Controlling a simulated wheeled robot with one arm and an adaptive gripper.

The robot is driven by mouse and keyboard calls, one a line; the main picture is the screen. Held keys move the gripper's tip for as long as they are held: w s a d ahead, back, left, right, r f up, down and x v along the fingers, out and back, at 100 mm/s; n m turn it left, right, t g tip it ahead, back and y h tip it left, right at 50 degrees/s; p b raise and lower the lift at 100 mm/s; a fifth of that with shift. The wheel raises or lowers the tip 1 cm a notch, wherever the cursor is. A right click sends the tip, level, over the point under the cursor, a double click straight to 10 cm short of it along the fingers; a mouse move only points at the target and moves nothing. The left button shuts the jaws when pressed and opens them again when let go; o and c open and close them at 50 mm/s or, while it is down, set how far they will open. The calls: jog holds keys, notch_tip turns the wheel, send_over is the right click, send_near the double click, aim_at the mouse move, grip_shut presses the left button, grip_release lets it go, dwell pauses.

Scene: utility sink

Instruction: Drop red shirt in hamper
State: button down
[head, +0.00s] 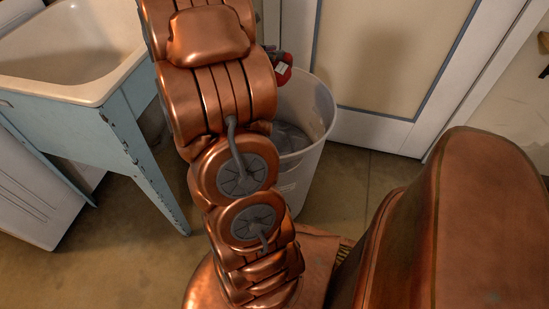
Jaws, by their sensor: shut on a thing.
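A small part of the red shirt (285,59) shows just right of my copper arm in the head view, with a pale patch on it. My gripper (271,50) is mostly hidden behind the arm; only a dark bit of it shows. It is shut on the red shirt. The hamper (305,160) is a tall translucent whitish bin on the floor behind my arm. The shirt shows at the hamper's far rim in the picture; its height above the rim is hard to tell. Something greyish shows inside the hamper.
A white utility sink (72,45) on a pale blue stand (115,130) is at the left, with a white appliance (30,190) below it. A closed door (390,50) stands behind the hamper. Bare floor (120,250) shows at lower left.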

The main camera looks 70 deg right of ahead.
jog(key=shift+f+b, duration=2.25)
jog(key=shift+f, duration=0.6)
jog(key=c, duration=0.9)
grip_release()
jog(key=shift+w+r, duration=0.1)
jog(key=v, duration=1.2)
